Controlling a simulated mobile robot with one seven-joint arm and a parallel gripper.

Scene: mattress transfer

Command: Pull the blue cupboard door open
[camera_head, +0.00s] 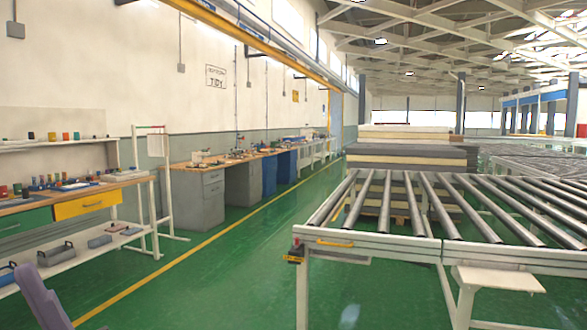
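A blue cupboard (269,176) stands under the long wooden-topped workbench along the left wall, in the middle distance. A second blue cupboard front (287,166) shows just beyond it. They are small and seen at a slant, so I cannot make out a handle or a door gap. My gripper is not in view, so I cannot see its state.
Grey drawer cabinets (212,199) stand nearer under the same workbench (210,164). A nearer bench has a yellow drawer (88,204) and a green drawer (25,222). A roller conveyor (370,245) fills the right. Green floor (225,265) with a yellow line lies clear between.

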